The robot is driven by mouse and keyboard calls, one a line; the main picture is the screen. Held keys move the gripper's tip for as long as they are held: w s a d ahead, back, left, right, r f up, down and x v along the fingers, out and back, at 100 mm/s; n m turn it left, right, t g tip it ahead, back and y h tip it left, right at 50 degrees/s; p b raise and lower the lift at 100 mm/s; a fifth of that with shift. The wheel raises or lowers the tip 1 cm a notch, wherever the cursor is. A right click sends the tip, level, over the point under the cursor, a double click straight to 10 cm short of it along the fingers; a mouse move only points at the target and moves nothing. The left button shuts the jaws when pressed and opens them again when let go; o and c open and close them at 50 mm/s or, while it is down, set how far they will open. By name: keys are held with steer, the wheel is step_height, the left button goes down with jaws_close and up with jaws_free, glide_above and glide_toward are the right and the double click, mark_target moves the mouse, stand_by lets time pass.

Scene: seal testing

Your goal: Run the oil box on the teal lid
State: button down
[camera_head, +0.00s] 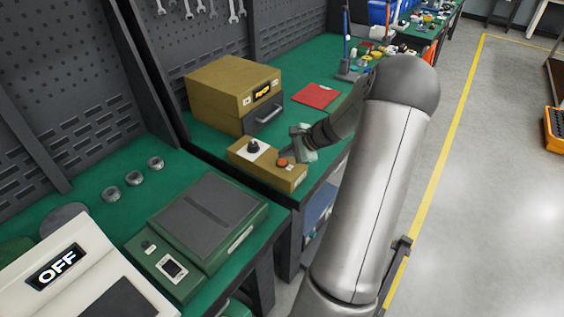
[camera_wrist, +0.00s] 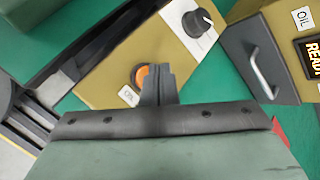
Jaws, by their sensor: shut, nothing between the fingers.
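The oil box (camera_head: 225,88) is a tan box with a lit display and a grey drawer front (camera_head: 266,114) that looks closed. In the wrist view its drawer (camera_wrist: 250,55) has a metal handle, with an OIL label and a display reading READY beside it. In front stands a tan control box (camera_head: 262,172) with a black knob (camera_head: 253,146) and an orange button (camera_head: 283,162). My gripper (camera_head: 292,158) is shut and empty, its fingertips at the button, partly covering it in the wrist view (camera_wrist: 157,75). I cannot tell whether they touch. No teal lid can be made out.
A red flat pad (camera_head: 316,95) lies right of the oil box. A green machine (camera_head: 200,225), a white device reading OFF (camera_head: 75,265) and several metal rings (camera_head: 135,178) are on the nearer bench. Cluttered small items stand farther back.

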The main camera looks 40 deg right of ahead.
mark_target(286, 163)
steer(key=shift+f, duration=0.15)
steer(key=shift+f+b, duration=0.3)
steer(key=shift+b, duration=0.2)
steer(key=shift+f+b, duration=0.4)
stand_by(0.5)
steer(key=shift+r, duration=0.2)
steer(key=shift+r+p, duration=0.45)
steer(key=shift+r, duration=0.2)
steer(key=shift+r+p, duration=1.65)
steer(key=shift+r, duration=0.9)
steer(key=shift+f, duration=0.1)
